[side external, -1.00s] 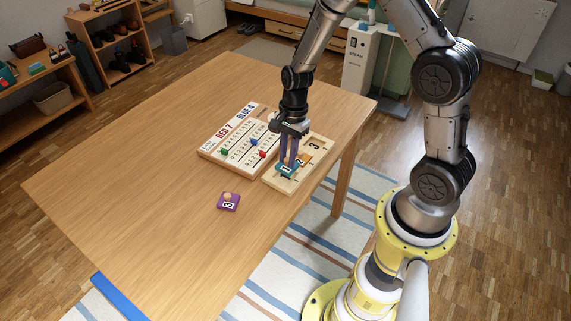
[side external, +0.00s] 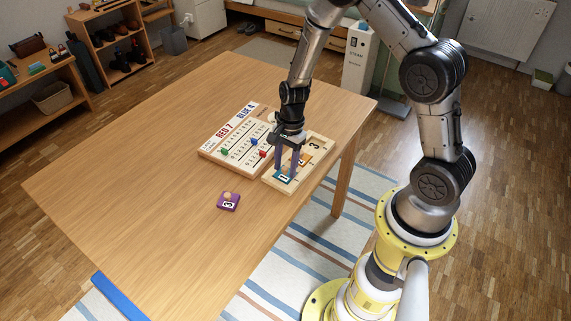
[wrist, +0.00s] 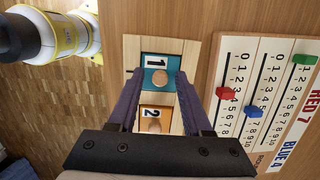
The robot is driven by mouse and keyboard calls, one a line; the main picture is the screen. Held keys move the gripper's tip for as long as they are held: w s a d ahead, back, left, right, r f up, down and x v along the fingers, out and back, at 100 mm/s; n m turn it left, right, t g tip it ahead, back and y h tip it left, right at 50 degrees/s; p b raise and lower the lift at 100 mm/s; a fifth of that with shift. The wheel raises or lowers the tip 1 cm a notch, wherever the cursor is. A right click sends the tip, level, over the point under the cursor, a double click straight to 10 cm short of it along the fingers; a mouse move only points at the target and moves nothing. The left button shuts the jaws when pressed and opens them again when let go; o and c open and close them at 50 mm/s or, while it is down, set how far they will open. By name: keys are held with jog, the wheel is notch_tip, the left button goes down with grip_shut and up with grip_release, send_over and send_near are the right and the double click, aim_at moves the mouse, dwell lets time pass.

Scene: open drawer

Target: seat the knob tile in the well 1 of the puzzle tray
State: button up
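The teal knob tile marked 1 (side external: 284,179) lies in the end well of the wooden puzzle tray (side external: 325,151). In the wrist view the tile (wrist: 149,60) looks flat and square in the well, its round wooden knob showing. My gripper (side external: 285,172) is open just over it. In the wrist view the two purple fingers (wrist: 159,78) stand apart on either side of the knob, with gaps between. The orange tile marked 2 (wrist: 153,121) sits in the neighbouring well, partly hidden by my gripper.
A purple tile marked 3 (side external: 228,202) with a knob lies loose on the table. A scoreboard (side external: 213,146) with red, blue and green sliders stands close beside the tray. The tray's well marked 3 (side external: 316,146) shows bare wood. The table's near left is clear.

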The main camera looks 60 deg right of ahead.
jog(key=shift+r, duration=0.15)
notch_tip(320, 180, up, 12)
jog(key=d, duration=0.2)
jog(key=s+a+r+n+t+h, duration=0.1)
jog(key=s+a+r+n, duration=0.1)
jog(key=s+r+n, duration=0.3)
jog(key=s+a+r+n+t, duration=0.2)
jog(key=s+r+n, duration=0.15)
jog(key=r, duration=0.45)
jog(key=s+a+r+n+t, duration=0.1)
jog(key=s+r+n, duration=0.3)
jog(key=s+n, duration=0.6)
jog(key=shift+s+a+r+t+h, duration=0.15)
jog(key=shift+s+a+t+h, duration=0.2)
jog(key=shift+t, duration=0.45)
